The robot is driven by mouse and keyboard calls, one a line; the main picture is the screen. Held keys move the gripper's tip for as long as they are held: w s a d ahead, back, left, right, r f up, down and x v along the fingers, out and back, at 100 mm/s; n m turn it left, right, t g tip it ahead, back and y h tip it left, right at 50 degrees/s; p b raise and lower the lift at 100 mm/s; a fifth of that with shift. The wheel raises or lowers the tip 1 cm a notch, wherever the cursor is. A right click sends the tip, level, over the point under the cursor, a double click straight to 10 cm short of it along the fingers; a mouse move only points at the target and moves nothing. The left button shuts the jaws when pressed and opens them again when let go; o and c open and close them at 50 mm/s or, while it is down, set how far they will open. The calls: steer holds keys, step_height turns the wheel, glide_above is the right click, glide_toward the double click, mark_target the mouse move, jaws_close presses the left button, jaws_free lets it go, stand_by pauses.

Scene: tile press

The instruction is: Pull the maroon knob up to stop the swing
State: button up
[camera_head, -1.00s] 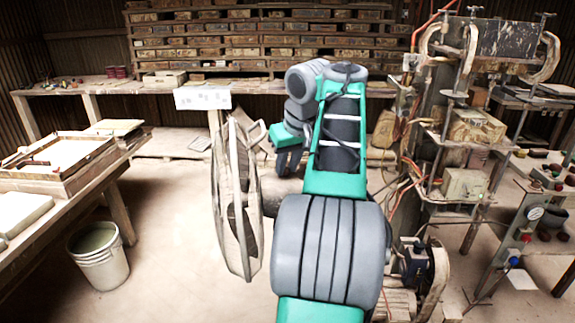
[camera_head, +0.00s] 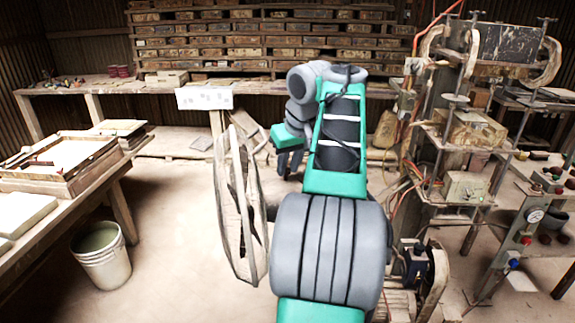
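A large standing fan (camera_head: 231,210) with a pale wire cage is seen nearly edge-on, just left of my arm. I cannot make out a maroon knob on it; the part behind its cage is mostly hidden by my arm. The end of my arm, with my gripper (camera_head: 289,162), is small and dark beyond the arm's bend, to the right of the fan's upper cage. It looks apart from the cage, but depth is hard to judge. Its fingers are too small and partly covered to tell open from shut.
A tile press (camera_head: 465,130) with cables and small red buttons stands on the right. A work table (camera_head: 115,175) with a wooden frame is on the left, a white bucket (camera_head: 100,255) beside it. A white sign (camera_head: 204,98) stands behind the fan. Floor left of the fan is clear.

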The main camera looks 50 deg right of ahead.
steer(key=o, duration=0.3)
steer(key=shift+s+d+r, duration=0.15)
steer(key=shift+s+r, duration=0.05)
steer(key=shift+s, duration=0.1)
steer(key=shift+o, duration=1.1)
steer(key=shift+w, duration=0.15)
steer(key=p+v, duration=0.5)
steer(key=v, duration=0.2)
steer(key=shift+s+r, duration=0.25)
steer(key=shift+r, duration=0.05)
